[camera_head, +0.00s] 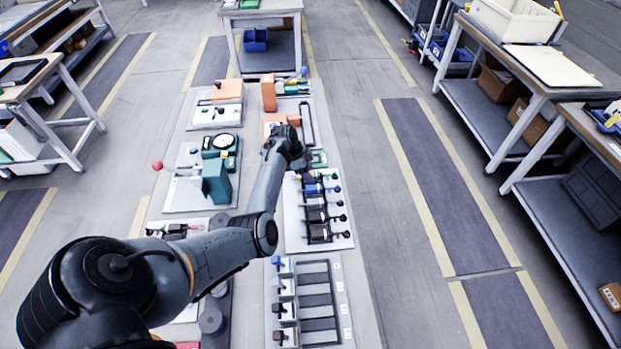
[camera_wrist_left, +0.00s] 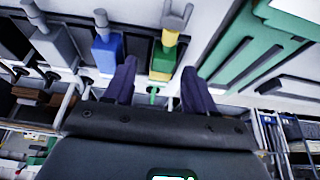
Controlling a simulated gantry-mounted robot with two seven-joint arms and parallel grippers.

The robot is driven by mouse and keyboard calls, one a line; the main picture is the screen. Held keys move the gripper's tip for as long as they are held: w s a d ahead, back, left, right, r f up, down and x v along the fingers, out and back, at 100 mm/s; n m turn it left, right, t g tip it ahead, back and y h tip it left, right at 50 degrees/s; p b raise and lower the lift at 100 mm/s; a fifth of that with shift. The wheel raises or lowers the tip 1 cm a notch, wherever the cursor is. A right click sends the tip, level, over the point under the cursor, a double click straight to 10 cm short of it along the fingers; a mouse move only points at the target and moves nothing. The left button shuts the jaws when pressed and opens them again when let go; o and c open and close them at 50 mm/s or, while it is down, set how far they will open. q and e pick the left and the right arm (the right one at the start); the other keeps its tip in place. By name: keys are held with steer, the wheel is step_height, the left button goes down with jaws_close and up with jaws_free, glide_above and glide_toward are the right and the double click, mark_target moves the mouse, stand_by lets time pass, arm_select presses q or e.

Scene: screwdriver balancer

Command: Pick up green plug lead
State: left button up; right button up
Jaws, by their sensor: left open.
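The green plug lead (camera_wrist_left: 163,62) shows in the left wrist view as a green body with a yellow top. It stands by the pale board, framed between the two dark fingers of my left gripper (camera_wrist_left: 158,85). The fingers are apart and not closed on it; I cannot tell how deep it sits between them. A blue plug lead (camera_wrist_left: 107,52) is just left of it, and a grey one (camera_wrist_left: 55,47) further left. In the head view my left gripper (camera_head: 301,166) is over the far end of the plug board (camera_head: 292,228), and my arm hides the green plug.
A green fixture (camera_wrist_left: 250,55) lies close to the right of the green plug in the wrist view. In the head view a slotted rack (camera_head: 318,300) is nearer, and a dark green device (camera_head: 216,182) stands left of my arm.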

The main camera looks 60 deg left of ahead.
arm_select(q)
steer(key=shift+w+f, duration=0.15)
steer(key=shift+f, duration=0.2)
jaws_close()
steer(key=shift+r, duration=0.2)
